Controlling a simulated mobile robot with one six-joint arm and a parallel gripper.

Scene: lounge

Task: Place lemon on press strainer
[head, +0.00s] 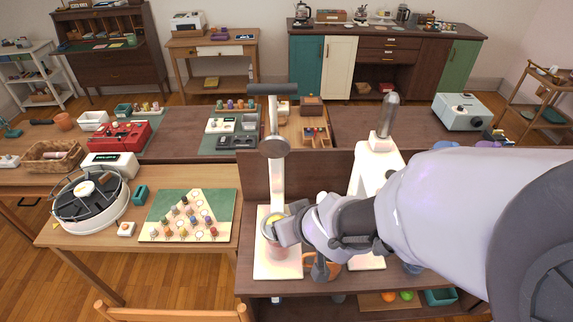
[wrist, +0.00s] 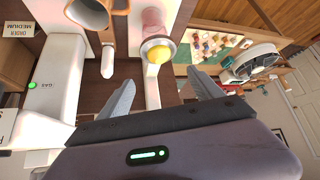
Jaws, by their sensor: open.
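The press (head: 276,188) is a white column with a dark lever on top and a round grey disc above the strainer. My gripper (wrist: 161,78) is open, its two grey fingers spread and apart from the lemon, which lies just beyond the fingertips. In the head view my gripper (head: 284,231) is beside the strainer, partly hiding it.
A green board with pegs (head: 190,216) and a round carousel (head: 88,198) occupy the table to the left. Orange and green balls lie on a lower shelf.

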